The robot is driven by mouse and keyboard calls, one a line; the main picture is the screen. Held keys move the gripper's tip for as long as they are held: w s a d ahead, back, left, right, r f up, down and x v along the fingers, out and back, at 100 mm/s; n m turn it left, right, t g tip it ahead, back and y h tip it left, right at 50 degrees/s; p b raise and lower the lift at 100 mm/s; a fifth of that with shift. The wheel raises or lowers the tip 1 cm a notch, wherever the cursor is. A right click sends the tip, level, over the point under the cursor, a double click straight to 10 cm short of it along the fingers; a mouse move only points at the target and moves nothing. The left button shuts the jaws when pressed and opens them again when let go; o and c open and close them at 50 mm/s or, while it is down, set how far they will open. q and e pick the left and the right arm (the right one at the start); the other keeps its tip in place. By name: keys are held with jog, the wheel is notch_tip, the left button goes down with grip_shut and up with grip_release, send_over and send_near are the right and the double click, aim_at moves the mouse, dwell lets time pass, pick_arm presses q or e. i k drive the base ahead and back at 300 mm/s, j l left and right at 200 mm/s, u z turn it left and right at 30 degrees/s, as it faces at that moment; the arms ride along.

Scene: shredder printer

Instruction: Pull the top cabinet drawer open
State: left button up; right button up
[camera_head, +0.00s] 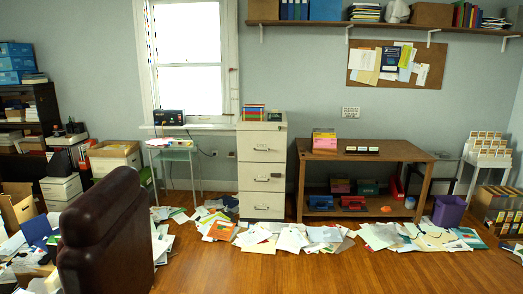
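A cream filing cabinet (262,190) stands against the back wall, left of a wooden table. It has several drawers, one above another. Its top drawer (262,147) looks closed, with a dark handle (262,149) on its front. A small stack of books (253,112) and another small item lie on the cabinet's top. Neither of my grippers is in view.
Scattered papers (290,238) cover the floor in front of the cabinet and the wooden table (365,150). A brown leather chair (105,235) stands at the near left. The wooden floor (330,272) nearer to me is mostly clear at centre and right.

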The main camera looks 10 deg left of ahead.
aim_at(253, 145)
jog(key=i+u, duration=0.25)
jog(key=i, duration=5.05)
jog(key=j+u, duration=0.05)
jog(key=j, duration=0.05)
